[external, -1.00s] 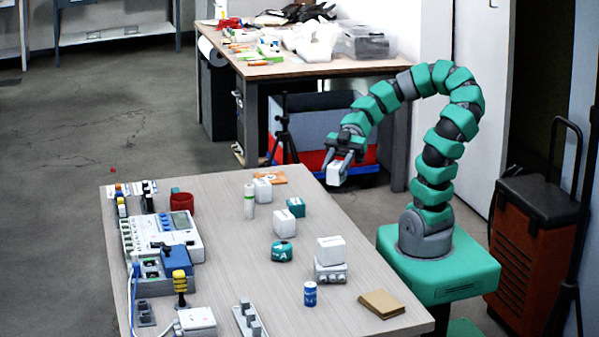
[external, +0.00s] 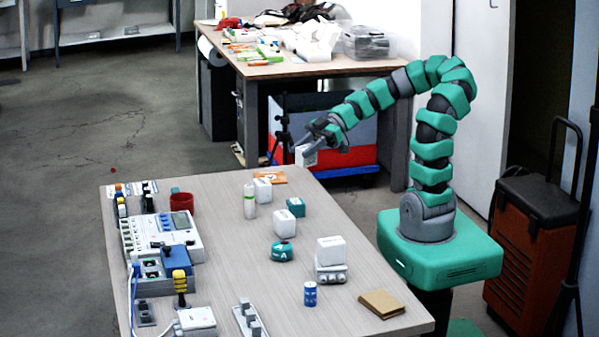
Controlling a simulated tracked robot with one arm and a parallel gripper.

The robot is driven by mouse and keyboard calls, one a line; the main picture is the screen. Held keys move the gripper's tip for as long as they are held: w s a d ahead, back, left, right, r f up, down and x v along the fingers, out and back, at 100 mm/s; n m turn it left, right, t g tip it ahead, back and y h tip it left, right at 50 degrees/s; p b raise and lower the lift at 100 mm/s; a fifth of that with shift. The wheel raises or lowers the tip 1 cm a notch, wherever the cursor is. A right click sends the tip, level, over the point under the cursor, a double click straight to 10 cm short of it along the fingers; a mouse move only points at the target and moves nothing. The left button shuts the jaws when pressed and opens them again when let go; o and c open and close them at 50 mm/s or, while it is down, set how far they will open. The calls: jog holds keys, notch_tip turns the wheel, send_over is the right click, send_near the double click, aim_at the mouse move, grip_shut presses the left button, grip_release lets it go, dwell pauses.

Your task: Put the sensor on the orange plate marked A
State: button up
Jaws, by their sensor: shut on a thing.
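My gripper (external: 308,146) is shut on a small white box-shaped sensor (external: 306,157). It holds the sensor in the air near the table's far right edge, to the right of and above the orange plate (external: 276,177). The plate lies flat near the far end of the table. It carries a pale mark, too small to read. A white cube (external: 262,190) stands in front of the plate and hides part of it from view.
A white cylinder (external: 249,201), a teal cube (external: 296,207) and another white cube (external: 284,224) stand near the plate. A teal block marked A (external: 283,251) is nearer. Instruments (external: 165,240) fill the left side of the table. The table's middle has clear room.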

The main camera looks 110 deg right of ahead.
jog(key=w+d, duration=0.1)
jog(key=w, duration=0.2)
jog(key=w+d, duration=0.2)
jog(key=w, duration=0.1)
jog(key=w+d+f+b, duration=0.1)
jog(key=w+d, duration=0.1)
jog(key=w, duration=0.1)
jog(key=shift+w+d+f, duration=0.1)
jog(key=shift+w+d, duration=0.1)
jog(key=shift+f+b, duration=0.6)
jog(key=shift+f, duration=1.1)
jog(key=shift+f, duration=0.1)
jog(key=o, duration=1)
jog(key=shift+s+d+r, duration=0.15)
jog(key=shift+s+r, duration=0.05)
jog(key=shift+r, duration=0.05)
jog(key=p+v, duration=0.1)
jog(key=v, duration=1)
jog(key=shift+s+p, duration=0.2)
jog(key=shift+p, duration=0.2)
